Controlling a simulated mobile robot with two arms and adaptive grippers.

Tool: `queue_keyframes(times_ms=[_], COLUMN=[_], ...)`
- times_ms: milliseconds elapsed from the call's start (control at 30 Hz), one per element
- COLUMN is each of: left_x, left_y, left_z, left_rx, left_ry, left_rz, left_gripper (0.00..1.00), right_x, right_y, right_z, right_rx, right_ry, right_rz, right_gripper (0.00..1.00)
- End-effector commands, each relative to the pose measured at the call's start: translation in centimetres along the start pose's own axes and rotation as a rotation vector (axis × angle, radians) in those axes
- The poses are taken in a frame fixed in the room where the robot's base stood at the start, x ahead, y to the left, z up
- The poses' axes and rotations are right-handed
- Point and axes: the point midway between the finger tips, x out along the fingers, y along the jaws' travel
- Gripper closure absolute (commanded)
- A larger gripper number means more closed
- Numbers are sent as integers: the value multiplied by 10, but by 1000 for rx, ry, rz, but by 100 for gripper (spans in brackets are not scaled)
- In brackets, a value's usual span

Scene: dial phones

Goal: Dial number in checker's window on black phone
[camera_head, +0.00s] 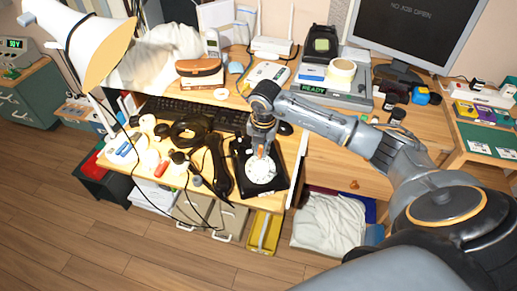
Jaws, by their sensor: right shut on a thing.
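The black phone (280,178) lies at the front edge of the desk, with a round white rotary dial (261,173) facing up. My right gripper (261,151) points down over the upper part of the dial. It is shut on a small orange thing, mostly hidden between the fingers. I cannot tell whether its tip touches the dial. A grey device (354,95) with a small green window (313,90) reading "READY" stands behind the phone. My left gripper is not in view.
A black handset and coiled cord (216,165) lie left of the phone. A keyboard (195,112) and mouse (285,128) are behind it. A large lamp (85,35) overhangs the left. A monitor (415,25) reads "NO JOB OPEN". Bare desk shows on the right.

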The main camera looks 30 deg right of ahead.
Motion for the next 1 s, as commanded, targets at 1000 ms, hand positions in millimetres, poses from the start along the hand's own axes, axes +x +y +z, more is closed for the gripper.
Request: queue_keyframes(times_ms=[1000], left_x=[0], left_y=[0], left_z=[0], left_rx=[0], left_ry=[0], left_rz=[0], left_gripper=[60], right_x=[2], right_y=[-19], right_z=[2], right_rx=[0], right_ry=[0], right_rz=[-2], right_gripper=[100])
